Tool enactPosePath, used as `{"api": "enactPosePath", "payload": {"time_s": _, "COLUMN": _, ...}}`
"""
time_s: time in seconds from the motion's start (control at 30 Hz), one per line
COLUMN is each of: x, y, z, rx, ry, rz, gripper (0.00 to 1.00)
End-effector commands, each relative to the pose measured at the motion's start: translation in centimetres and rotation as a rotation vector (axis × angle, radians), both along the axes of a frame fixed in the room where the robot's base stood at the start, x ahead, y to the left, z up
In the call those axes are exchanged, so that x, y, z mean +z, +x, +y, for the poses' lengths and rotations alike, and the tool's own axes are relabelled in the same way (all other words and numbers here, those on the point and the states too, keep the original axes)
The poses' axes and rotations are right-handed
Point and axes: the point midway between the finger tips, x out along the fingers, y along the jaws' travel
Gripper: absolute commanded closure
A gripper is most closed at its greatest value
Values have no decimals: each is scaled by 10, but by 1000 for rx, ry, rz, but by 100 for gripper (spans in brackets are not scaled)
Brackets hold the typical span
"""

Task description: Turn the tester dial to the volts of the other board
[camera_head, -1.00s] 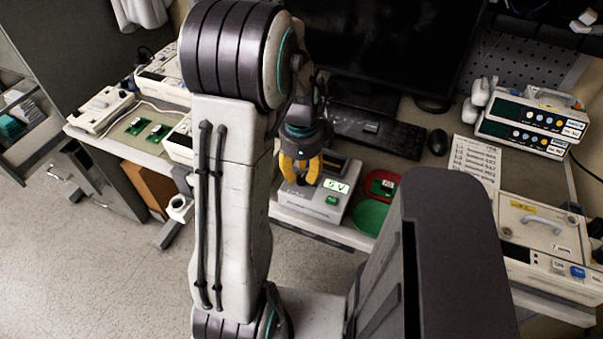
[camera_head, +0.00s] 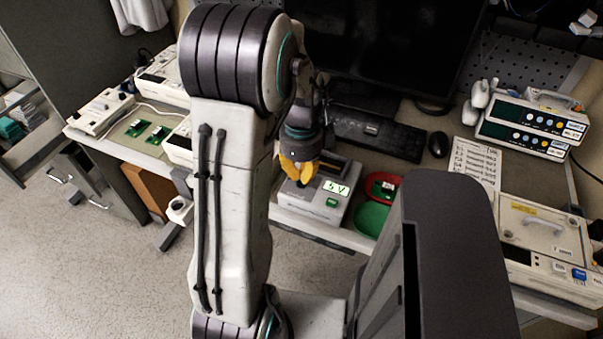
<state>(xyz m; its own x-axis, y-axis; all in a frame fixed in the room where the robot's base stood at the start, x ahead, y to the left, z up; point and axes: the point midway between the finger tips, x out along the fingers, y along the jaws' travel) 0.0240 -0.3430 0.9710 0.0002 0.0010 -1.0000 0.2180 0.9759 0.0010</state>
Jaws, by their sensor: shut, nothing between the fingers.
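The tester (camera_head: 318,207) is a light grey box on the bench in front of the keyboard. Its lit display (camera_head: 336,188) reads 5 V, and a green button (camera_head: 331,202) sits below it. My gripper (camera_head: 297,183) has yellow fingers, is shut, and is over the left part of the tester's top. The dial is hidden or too small to make out beneath the fingers; I cannot tell whether they touch it. A green board (camera_head: 381,187) lies in a red round dish (camera_head: 373,178) right of the tester. Two more green boards (camera_head: 137,127) (camera_head: 158,134) lie on the left bench.
An empty-looking green dish (camera_head: 370,218) is in front of the red one. A printed sheet (camera_head: 474,165) lies to the right, near stacked pumps (camera_head: 530,125) and an opened-up device (camera_head: 540,230). The keyboard (camera_head: 375,135), mouse (camera_head: 438,143) and monitor stand behind.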

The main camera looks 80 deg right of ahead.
Motion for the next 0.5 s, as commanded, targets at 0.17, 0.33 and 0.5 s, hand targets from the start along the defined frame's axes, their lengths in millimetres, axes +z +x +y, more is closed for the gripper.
{"api": "enactPosePath", "payload": {"time_s": 0.17, "x": 0, "y": 0, "z": 0, "rx": -210, "ry": -1, "rz": 0, "gripper": 100}}
{"api": "enactPosePath", "payload": {"time_s": 0.33, "x": 0, "y": 0, "z": 0, "rx": -374, "ry": -1, "rz": 1, "gripper": 100}}
{"api": "enactPosePath", "payload": {"time_s": 0.5, "x": 0, "y": 0, "z": 0, "rx": -454, "ry": -1, "rz": 1, "gripper": 100}}
